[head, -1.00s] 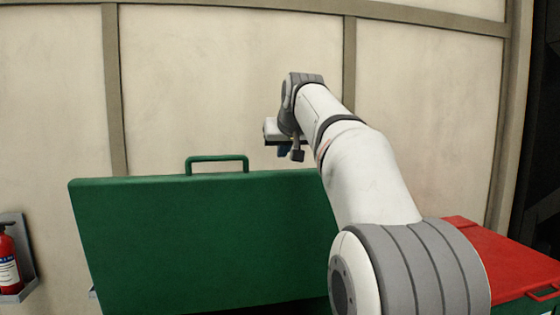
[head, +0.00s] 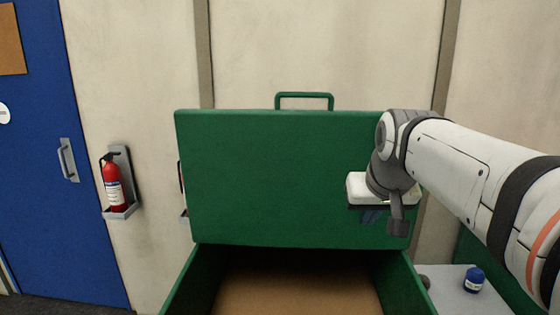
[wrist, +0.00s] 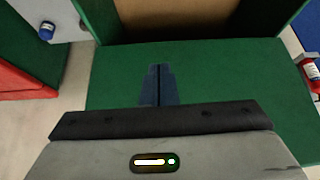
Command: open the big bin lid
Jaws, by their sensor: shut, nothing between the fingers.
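The big bin is green, and its lid (head: 290,180) stands upright at the back, its handle (head: 303,96) on the top edge. The open bin (head: 192,285) shows a brown floor inside. My gripper (head: 373,216) is in front of the lid's right part, over the bin's back right; I cannot tell whether it touches. In the wrist view my gripper (wrist: 158,68) has its dark blue fingers shut together with nothing between them. The green lid (wrist: 230,85) lies behind them, and the bin's brown inside shows at the top.
A grey surface (head: 448,295) with a blue-lidded jar (head: 474,279) is right of the bin. A fire extinguisher (head: 113,180) hangs on the wall at left, beside a blue door (head: 40,200). A red lid (wrist: 25,85) shows at left in the wrist view.

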